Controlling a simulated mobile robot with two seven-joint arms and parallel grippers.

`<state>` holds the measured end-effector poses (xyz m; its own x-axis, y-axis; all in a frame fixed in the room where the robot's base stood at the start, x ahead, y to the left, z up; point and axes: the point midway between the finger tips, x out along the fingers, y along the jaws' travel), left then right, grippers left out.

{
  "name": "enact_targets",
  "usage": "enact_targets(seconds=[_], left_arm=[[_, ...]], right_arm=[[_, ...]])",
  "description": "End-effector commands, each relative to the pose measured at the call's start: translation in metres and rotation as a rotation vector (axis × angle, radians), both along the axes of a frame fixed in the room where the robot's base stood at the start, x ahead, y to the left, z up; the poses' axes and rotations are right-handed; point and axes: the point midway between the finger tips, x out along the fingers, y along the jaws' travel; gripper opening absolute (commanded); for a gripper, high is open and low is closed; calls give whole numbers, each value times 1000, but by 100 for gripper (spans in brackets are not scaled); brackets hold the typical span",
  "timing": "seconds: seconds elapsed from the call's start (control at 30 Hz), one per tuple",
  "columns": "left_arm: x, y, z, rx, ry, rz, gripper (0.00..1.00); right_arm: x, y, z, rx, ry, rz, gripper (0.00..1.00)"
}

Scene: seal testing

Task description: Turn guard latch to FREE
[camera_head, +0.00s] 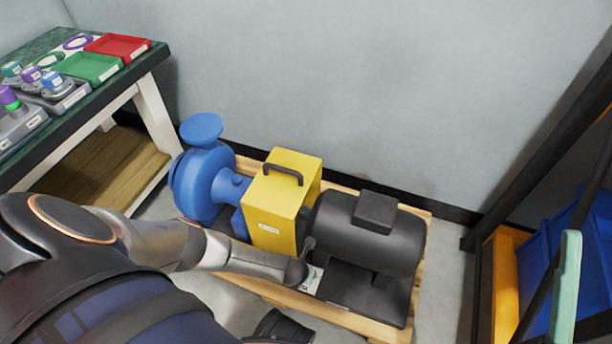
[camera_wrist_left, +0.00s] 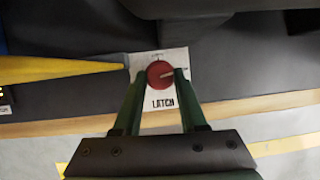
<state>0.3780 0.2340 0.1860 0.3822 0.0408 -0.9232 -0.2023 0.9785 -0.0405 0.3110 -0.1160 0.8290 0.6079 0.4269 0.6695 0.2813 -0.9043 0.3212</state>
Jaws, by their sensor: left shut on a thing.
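The red round latch knob (camera_wrist_left: 160,74) sits on a white plate (camera_wrist_left: 157,101) marked LATCH. A pale pointer line on the knob points right and slightly up. The plate's smaller lettering is too small to read. My left gripper (camera_wrist_left: 159,76) has its two green fingers on either side of the knob, shut on it. In the head view my left arm reaches across to the plate (camera_head: 314,279) beside the black motor (camera_head: 368,238), and the knob is hidden behind my wrist. The yellow guard (camera_head: 281,207) with a black handle stands upright between motor and blue pump (camera_head: 206,180). My right gripper is not in view.
The pump set stands on a wooden pallet (camera_head: 340,318) near the grey wall. At the left is a table with a green tray (camera_head: 90,67), a red tray (camera_head: 118,46) and several parts. At the right are a dark frame and a blue bin (camera_head: 545,262).

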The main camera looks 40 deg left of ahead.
Motion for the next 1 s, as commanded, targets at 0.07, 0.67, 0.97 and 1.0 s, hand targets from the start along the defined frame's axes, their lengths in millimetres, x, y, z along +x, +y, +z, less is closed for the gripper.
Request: enact_targets(seconds=[0.07, 0.67, 0.97, 1.0], left_arm=[[0, 0, 0, 0, 0, -7, 0], [0, 0, 0, 0, 0, -6, 71], [-1, 0, 4, 0, 0, -5, 71], [-2, 0, 7, 0, 1, -5, 71]], right_arm=[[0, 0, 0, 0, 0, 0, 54], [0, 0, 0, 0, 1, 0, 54], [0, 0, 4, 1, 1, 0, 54], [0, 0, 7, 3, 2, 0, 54]])
